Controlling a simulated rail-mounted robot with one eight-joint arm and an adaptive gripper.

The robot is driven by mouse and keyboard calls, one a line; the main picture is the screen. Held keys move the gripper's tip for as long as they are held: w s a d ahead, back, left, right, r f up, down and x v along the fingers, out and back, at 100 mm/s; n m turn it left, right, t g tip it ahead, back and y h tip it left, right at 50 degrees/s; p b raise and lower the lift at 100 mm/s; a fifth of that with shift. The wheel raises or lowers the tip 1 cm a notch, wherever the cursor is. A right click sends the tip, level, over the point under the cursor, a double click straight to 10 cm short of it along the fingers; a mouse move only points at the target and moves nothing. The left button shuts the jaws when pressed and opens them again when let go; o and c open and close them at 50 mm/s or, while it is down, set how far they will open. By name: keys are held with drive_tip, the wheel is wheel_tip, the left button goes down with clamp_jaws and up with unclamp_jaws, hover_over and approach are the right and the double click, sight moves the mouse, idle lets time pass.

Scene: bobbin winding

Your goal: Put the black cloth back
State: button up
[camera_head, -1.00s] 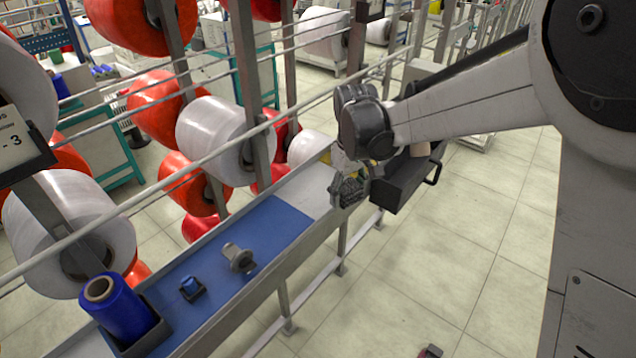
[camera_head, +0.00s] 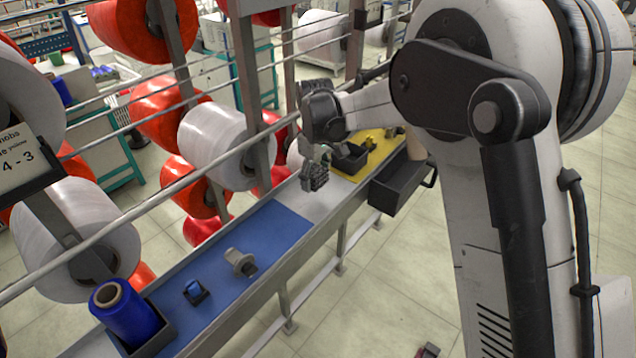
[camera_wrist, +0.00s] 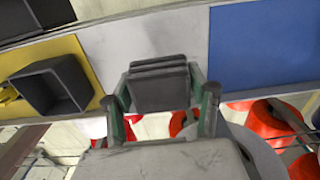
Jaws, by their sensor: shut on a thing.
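The black cloth (camera_wrist: 160,85) is a folded, layered dark pad between my gripper's two green-sided fingers in the wrist view. My gripper (camera_wrist: 165,98) is shut on it. In the head view my gripper (camera_head: 318,160) hangs over the bench with the cloth (camera_head: 315,180) at its lower end. It is over or beside the bare grey stretch (camera_head: 308,197) between the blue mat (camera_head: 225,262) and the yellow mat (camera_head: 384,153). The gap between cloth and bench cannot be judged.
A black open box (camera_head: 350,160) stands on the yellow mat, and also shows in the wrist view (camera_wrist: 55,90). Rails and large spools (camera_head: 212,143) line the left side.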

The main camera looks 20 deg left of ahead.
sight(317, 165)
drive_tip(key=shift+w+a+f, duration=0.1)
drive_tip(key=shift+w+f, duration=0.35)
drive_tip(key=shift+w, duration=0.15)
drive_tip(key=shift+w+f, duration=0.4)
drive_tip(key=shift+w, duration=0.2)
drive_tip(key=shift+f+p, duration=0.6)
drive_tip(key=shift+f, duration=1.3)
drive_tip(key=shift+f, duration=0.1)
drive_tip(key=o, duration=1.2)
wheel_tip(317, 165, up, 12)
drive_tip(key=shift+r+b, duration=0.15)
drive_tip(key=shift+b, duration=0.6)
